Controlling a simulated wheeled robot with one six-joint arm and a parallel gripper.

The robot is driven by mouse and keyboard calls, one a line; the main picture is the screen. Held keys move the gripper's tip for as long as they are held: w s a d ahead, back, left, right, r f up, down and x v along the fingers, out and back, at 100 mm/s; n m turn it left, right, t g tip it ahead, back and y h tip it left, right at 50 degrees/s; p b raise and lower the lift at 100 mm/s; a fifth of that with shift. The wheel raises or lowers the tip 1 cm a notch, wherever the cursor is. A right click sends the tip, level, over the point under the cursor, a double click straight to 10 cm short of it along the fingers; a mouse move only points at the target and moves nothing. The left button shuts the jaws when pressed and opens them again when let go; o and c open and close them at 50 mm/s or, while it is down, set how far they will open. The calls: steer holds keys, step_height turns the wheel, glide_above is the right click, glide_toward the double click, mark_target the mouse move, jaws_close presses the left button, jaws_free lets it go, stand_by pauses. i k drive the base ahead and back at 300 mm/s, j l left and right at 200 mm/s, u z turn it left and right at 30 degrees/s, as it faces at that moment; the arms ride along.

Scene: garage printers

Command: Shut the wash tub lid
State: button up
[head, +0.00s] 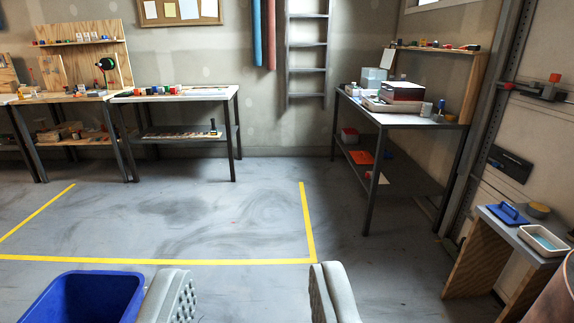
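A small white tub (543,241) with blue liquid stands open on a low side bench at the right. It looks like the wash tub, though I cannot be sure. A flat blue piece with a raised handle (507,214) lies beside it on the bench, apart from the tub; it may be the lid. My gripper (252,282) is at the bottom of the view, its two grey fingers wide apart with only floor between them. It is far to the left of the tub and touches nothing.
A blue bin (85,298) stands close at lower left. A dark-legged table (420,121) with boxes stands behind right. The yellow-taped floor (180,215) is clear.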

mark_target(389, 54)
steer(key=i+j, duration=0.15)
steer(key=i, duration=0.7)
steer(key=i+j, duration=0.1)
steer(key=i, duration=0.75)
steer(key=i+z, duration=0.25)
steer(key=i, duration=0.3)
steer(key=i+j+z, duration=0.1)
steer(key=i+z, duration=0.15)
steer(key=i, duration=0.3)
steer(key=i+j+z, duration=0.25)
steer(key=i, duration=0.3)
steer(key=i+l+z, duration=0.1)
steer(key=i+l, duration=0.15)
steer(key=i, duration=0.2)
steer(key=i+l+z, duration=0.1)
steer(key=i, duration=0.3)
steer(key=i+l+z, duration=0.15)
steer(key=i, duration=0.3)
steer(key=i+j, duration=0.15)
steer(key=j, duration=0.2)
steer(key=i+j, duration=0.15)
steer(key=j, duration=0.2)
steer(key=i+j, duration=0.15)
steer(key=j, duration=0.25)
steer(key=i+j, duration=0.15)
steer(key=j, duration=0.2)
steer(key=i+j, duration=0.15)
steer(key=j, duration=0.2)
